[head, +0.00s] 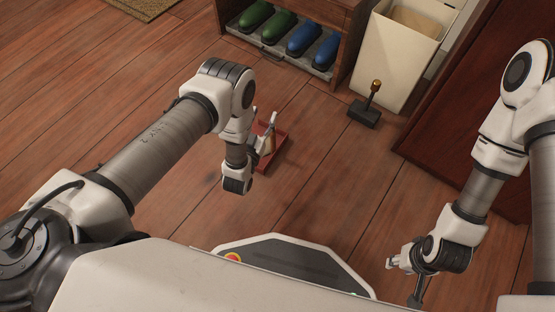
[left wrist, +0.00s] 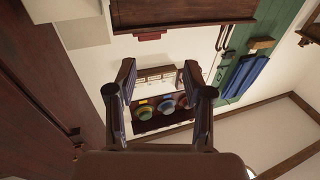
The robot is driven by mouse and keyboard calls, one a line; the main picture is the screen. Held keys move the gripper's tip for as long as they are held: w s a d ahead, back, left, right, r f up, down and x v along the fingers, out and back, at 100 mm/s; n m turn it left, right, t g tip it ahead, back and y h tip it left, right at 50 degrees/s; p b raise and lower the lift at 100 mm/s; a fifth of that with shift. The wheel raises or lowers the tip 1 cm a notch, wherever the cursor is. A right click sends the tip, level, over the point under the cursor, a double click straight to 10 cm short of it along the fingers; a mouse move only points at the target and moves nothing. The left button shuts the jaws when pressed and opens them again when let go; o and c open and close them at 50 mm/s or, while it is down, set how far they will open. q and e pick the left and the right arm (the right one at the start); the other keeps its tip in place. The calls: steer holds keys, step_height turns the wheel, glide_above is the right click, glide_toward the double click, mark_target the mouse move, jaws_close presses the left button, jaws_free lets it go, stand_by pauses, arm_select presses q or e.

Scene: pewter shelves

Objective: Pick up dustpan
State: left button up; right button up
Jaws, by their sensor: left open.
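A red dustpan (head: 274,158) lies on the wooden floor in the head view, just right of my left wrist. My left gripper (head: 266,132) overlaps it in that view and hides part of it; I cannot tell whether they touch. In the left wrist view, the two fingers of my left gripper (left wrist: 158,82) are spread apart, with nothing held between them. I cannot make out the dustpan in that view. My right gripper (head: 400,272) hangs at the lower right of the head view, away from the dustpan; its jaw opening is unclear.
A dark block with a brass-topped handle (head: 366,112) stands on the floor. Behind are a wooden rack (head: 341,27) with green and blue shoes, and a cream bin (head: 389,60). A dark red wooden panel (head: 455,110) is at right. Floor at left is clear.

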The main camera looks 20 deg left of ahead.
arm_select(q)
steer(key=g+b, duration=0.1)
steer(key=b, duration=0.4)
glide_toward(272, 134)
steer(key=w, duration=0.4)
steer(key=shift+h, duration=0.3)
steer(key=w+b, duration=0.2)
steer(key=w, duration=0.1)
steer(key=w+b, duration=0.2)
steer(key=w, duration=0.1)
steer(key=shift+w+d+r+b, duration=0.1)
steer(key=shift+w+d+b, duration=0.05)
steer(key=shift+w+b, duration=0.2)
steer(key=shift+w+r, duration=0.1)
steer(key=shift+w, duration=0.2)
steer(key=shift+r, duration=0.15)
arm_select(e)
step_height(272, 134, down, 13)
steer(key=shift+w, duration=0.2)
arm_select(q)
jaws_close()
